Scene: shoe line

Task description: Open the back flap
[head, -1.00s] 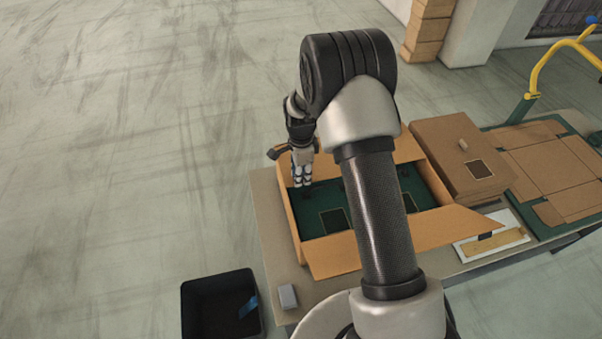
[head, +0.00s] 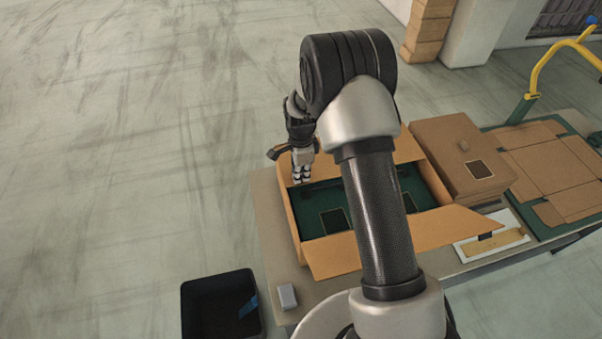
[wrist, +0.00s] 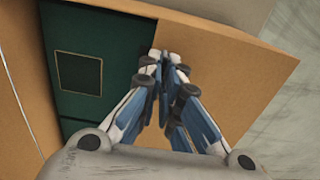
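An open brown cardboard box (head: 290,215) stands on the table, with a dark green inside (head: 312,197) showing dark squares. Its back flap (head: 405,150) runs along the far side, partly hidden by my arm. In the wrist view the flap (wrist: 225,62) is a broad tan panel beside the green inside, with floor beyond its outer edge. My gripper (head: 302,180) points down at the back left of the box, next to the flap. In the wrist view my gripper's fingers (wrist: 164,62) converge with their tips together, over the line between green inside and flap. I see nothing held; exact contact is unclear.
The front flap (head: 335,257) lies outward toward me. A closed brown box (head: 455,150) stands to the right, beside flat cardboard (head: 550,170) on a green mat. A black bin (head: 215,305) is at the lower left. A small grey block (head: 288,296) lies near the table corner.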

